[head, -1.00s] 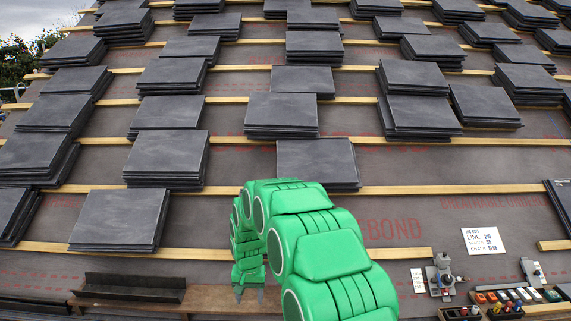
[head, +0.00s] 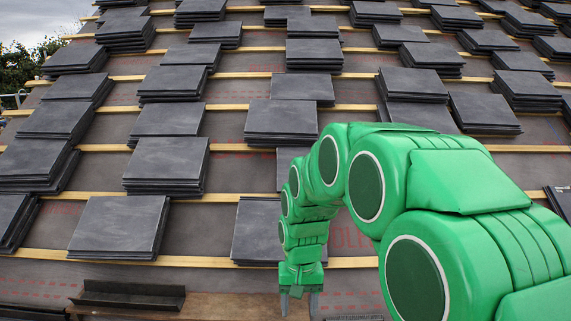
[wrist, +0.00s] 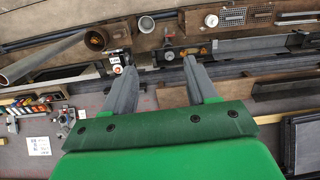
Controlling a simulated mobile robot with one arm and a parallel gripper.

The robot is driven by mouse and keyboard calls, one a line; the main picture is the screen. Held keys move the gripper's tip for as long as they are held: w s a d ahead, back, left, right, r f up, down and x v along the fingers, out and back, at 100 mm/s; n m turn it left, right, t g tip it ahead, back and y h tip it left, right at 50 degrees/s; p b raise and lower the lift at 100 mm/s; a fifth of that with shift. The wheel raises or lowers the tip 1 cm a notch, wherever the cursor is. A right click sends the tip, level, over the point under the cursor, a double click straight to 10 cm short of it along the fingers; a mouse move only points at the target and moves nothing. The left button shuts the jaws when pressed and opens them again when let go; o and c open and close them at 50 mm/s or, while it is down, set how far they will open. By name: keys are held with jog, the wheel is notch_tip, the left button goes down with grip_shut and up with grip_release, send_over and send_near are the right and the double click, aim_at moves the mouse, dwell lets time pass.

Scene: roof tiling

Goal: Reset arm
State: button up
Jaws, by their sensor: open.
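My green arm (head: 365,185) arches across the right half of the head view, with its lower end folded down. My gripper (head: 299,305) points down near the bottom of the head view, over the brown plank (head: 225,304) at the roof's lower edge. Its two grey fingers stand apart with nothing between them. In the wrist view my gripper (wrist: 160,68) is open and empty, its fingers reaching toward a cluttered bench (wrist: 230,50).
Slate stacks (head: 166,165) lie on wooden battens (head: 60,255) across the roof. Single-looking slates (head: 119,226) lie low at left. A dark trough (head: 130,294) sits on the plank. The wrist view shows a pipe (wrist: 40,60), coloured items (wrist: 35,103) and a white card (wrist: 38,146).

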jog(key=s+d+r, duration=0.2)
jog(key=s+d, duration=0.2)
jog(key=s, duration=0.6)
jog(key=s+d+r, duration=0.2)
jog(key=s+d, duration=0.2)
jog(key=s, duration=0.5)
jog(key=s+d+r+g, duration=0.1)
jog(key=s+d, duration=0.3)
jog(key=s, duration=0.6)
jog(key=shift+s+r, duration=0.3)
jog(key=shift+r, duration=0.5)
